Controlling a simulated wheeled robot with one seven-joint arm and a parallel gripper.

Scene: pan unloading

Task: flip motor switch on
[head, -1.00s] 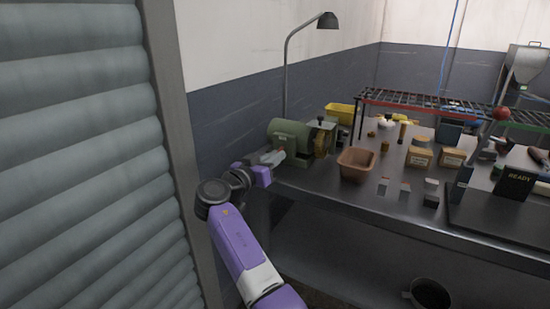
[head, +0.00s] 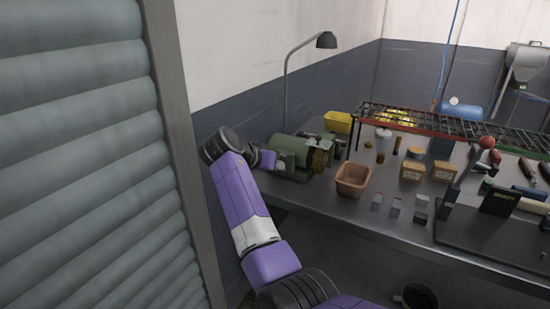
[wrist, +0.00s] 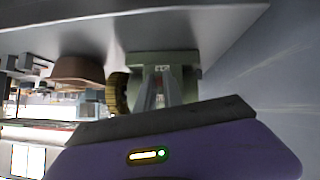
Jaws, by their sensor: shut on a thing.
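The green motor (head: 290,152) sits at the left end of the bench, with a brass-coloured wheel at its right end. It also shows close up in the wrist view (wrist: 184,64). My gripper (wrist: 160,76) reaches the motor's end face, its two fingers close together at the small pale motor switch (wrist: 162,69). The jaws are shut on the switch, which the fingers mostly cover, so I cannot tell its position. In the head view my purple arm and wrist hide the fingers at the motor's left side.
A brown bin (head: 353,180) stands right of the motor and a yellow bin (head: 338,122) behind it. A lamp (head: 326,41) rises behind the motor. A ribbed shutter (head: 80,150) is close on the left. Boxes and a wire rack (head: 430,122) occupy the bench to the right.

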